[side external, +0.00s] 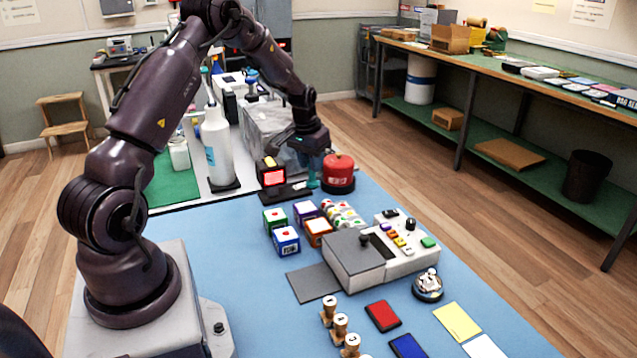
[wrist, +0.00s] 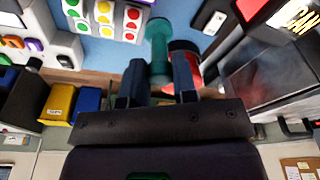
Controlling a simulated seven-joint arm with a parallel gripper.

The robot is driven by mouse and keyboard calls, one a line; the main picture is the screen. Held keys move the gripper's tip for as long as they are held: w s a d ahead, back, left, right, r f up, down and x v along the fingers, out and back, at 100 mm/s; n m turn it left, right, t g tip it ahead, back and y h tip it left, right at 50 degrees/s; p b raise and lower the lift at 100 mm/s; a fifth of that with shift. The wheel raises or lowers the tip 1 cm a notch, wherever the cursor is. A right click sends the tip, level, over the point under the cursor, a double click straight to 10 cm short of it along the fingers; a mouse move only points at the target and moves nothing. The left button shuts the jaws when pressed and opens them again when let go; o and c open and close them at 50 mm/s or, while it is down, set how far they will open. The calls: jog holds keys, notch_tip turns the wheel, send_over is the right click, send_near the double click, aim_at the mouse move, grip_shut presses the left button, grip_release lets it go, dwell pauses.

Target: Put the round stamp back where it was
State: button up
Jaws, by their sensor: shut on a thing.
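My gripper (side external: 314,153) is lowered at the far end of the blue table. In the wrist view, its two dark fingers (wrist: 158,82) are shut on a teal stamp-like piece with a round end (wrist: 159,32), which I take for the round stamp. In the side view, the teal piece (side external: 313,178) hangs below the fingers, just left of a red round container on a dark base (side external: 338,172). I cannot tell whether its lower end touches the table. The red container also shows behind the right finger in the wrist view (wrist: 184,48).
A small device with a red lit screen (side external: 272,175) stands left of the gripper. Several coloured cube boxes (side external: 286,240) and a grey-white machine with buttons (side external: 356,265) are nearer. Wooden-handled stamps (side external: 341,325) stand at the front. Blue table at front left is clear.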

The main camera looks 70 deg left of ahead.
jog(key=shift+w+a+f, duration=0.4)
jog(key=shift+w+f, duration=0.1)
jog(key=shift+f, duration=0.8)
jog(key=shift+w+a+f, duration=0.35)
jog(key=shift+w+f, duration=0.1)
jog(key=shift+f, duration=0.8)
jog(key=shift+w+a+f, duration=0.4)
jog(key=shift+w+f, duration=0.1)
jog(key=shift+f, duration=0.8)
jog(key=shift+f, duration=0.15)
jog(key=o, duration=0.9)
